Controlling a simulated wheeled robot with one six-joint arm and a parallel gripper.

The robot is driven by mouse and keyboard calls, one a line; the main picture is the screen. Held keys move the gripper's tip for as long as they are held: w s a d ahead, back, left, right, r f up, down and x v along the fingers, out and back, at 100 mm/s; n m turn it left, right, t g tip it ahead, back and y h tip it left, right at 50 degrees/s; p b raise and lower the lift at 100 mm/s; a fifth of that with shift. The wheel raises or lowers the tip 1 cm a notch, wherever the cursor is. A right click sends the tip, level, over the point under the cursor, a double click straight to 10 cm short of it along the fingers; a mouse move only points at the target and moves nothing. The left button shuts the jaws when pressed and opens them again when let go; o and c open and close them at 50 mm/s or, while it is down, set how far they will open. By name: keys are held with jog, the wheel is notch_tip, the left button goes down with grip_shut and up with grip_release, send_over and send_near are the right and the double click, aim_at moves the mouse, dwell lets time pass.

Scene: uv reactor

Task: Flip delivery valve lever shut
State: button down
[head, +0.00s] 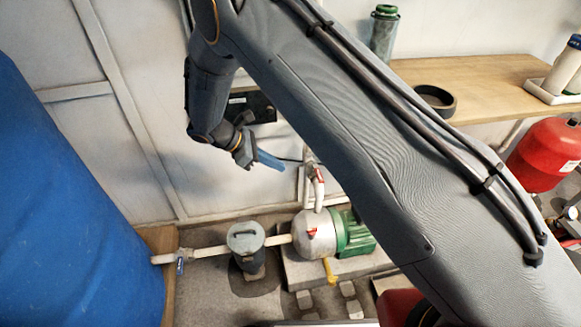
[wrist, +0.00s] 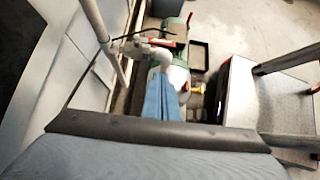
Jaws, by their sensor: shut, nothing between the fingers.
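The delivery valve lever (head: 319,175) is a small red handle on the white upright pipe (head: 319,195) above the pump (head: 316,236). I cannot tell its exact angle. My gripper (head: 280,165) has blue fingers that are shut and empty. In the head view the fingertips are left of the lever and slightly higher, with a gap in the picture. In the wrist view my blue fingers (wrist: 162,85) point toward the white pipe fitting (wrist: 152,52), and a red patch (wrist: 160,41) shows just beyond them. Whether they touch anything there is unclear.
A large blue tank (head: 70,200) fills the left. A grey strainer pot (head: 246,243) sits on the pipe run to the pump with its green motor (head: 355,235). A wooden bench (head: 480,82) and red cylinder (head: 545,152) stand at right. The wall is close behind the pipe.

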aim_at(319, 174)
jog(key=w+d+f+p, duration=0.1)
jog(key=w+d+f, duration=0.1)
jog(key=d+f, duration=0.4)
jog(key=shift+d, duration=2.05)
jog(key=shift+s+f, duration=0.1)
